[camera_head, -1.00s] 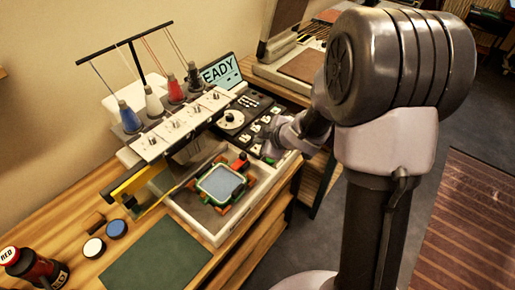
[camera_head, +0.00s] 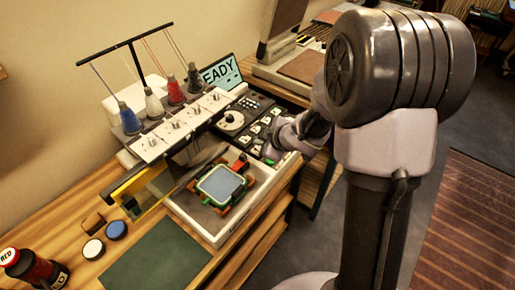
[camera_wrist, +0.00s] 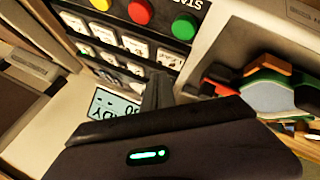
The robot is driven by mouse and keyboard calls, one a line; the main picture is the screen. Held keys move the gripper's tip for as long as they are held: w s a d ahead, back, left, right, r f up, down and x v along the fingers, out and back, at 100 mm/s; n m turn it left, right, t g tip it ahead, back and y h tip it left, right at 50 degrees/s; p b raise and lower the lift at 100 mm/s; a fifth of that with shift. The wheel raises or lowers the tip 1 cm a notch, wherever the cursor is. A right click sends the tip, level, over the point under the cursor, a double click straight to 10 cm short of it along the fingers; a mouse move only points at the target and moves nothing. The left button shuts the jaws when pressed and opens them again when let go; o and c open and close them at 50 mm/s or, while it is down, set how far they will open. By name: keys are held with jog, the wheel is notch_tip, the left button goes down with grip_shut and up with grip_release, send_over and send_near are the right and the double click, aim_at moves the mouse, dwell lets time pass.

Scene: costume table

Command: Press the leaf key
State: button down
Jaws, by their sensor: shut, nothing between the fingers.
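The control panel (camera_head: 236,118) of the embroidery machine carries rows of white picture keys (camera_head: 257,128). In the wrist view these white keys (camera_wrist: 135,45) show upside down, with small dark pictures too blurred to tell which is the leaf. My gripper (camera_wrist: 158,78) is shut and empty. Its dark fingertips overlap the lower right of the key area in that view, hiding part of the panel. Whether they touch the panel cannot be told. In the head view my gripper is at the right edge of the panel, mostly hidden by my wrist.
Red (camera_wrist: 140,10) and green (camera_wrist: 184,27) buttons sit beside the keys. A small display (camera_wrist: 116,104) is at the panel's other side. A hoop (camera_head: 221,183) lies in the machine's tray. Thread cones stand behind.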

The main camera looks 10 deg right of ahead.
jog(key=shift+f, duration=0.1)
dwell(0.5)
jog(key=shift+f+b, duration=0.35)
jog(key=shift+f+b, duration=0.35)
jog(key=shift+f, duration=0.1)
dwell(0.4)
jog(key=shift+r+p, duration=0.95)
notch_tip(320, 180, up, 6)
jog(key=p, duration=0.6)
